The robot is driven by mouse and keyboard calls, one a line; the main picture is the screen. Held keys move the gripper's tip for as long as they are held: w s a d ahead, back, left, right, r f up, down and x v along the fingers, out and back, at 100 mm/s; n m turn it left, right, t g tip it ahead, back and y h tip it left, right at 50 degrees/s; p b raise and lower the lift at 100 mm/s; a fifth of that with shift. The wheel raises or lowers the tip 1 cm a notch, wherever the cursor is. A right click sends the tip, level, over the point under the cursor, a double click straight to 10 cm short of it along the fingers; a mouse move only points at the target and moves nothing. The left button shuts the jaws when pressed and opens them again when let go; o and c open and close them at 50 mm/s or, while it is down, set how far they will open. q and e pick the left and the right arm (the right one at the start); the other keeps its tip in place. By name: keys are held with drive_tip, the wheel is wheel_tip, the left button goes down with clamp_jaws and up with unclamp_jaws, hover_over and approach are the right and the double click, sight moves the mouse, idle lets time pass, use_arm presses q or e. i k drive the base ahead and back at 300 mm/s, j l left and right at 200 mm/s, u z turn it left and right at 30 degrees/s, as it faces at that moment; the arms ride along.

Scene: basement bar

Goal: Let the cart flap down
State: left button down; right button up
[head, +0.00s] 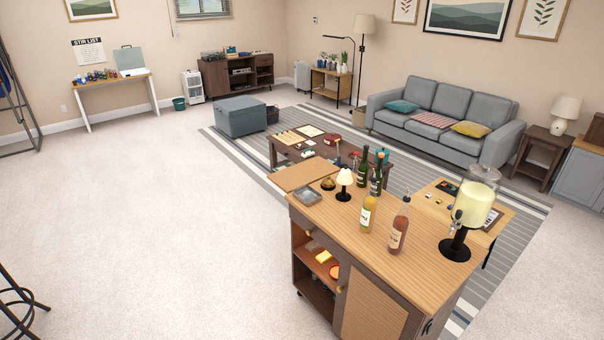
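The wooden bar cart (335,230) stands at the lower right, with a striped wood top, open shelves at its left end and a woven door panel on its front. A plain tan flap (306,174) sticks out from the far left end of the top. It looks raised and about level with the top, with nothing on it. Its underside and any support are hidden. Neither of my grippers shows in the head view.
A coffee table (375,165) stands behind the flap. The carpet (170,220) left of the cart is clear.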

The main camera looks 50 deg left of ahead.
sight(311, 171)
drive_tip(key=j+u, duration=0.1)
drive_tip(key=u, duration=1.55)
drive_tip(key=i+j+u, duration=0.2)
drive_tip(key=i+u, duration=0.25)
drive_tip(key=i, duration=0.5)
drive_tip(key=i+l+u, duration=0.1)
drive_tip(key=i+u, duration=0.35)
drive_tip(key=i, duration=0.45)
drive_tip(key=i+z, duration=0.2)
drive_tip(key=i, duration=0.3)
drive_tip(key=i+j+z, duration=0.15)
drive_tip(key=i, duration=0.3)
drive_tip(key=i+j+z, duration=0.2)
drive_tip(key=i, duration=0.25)
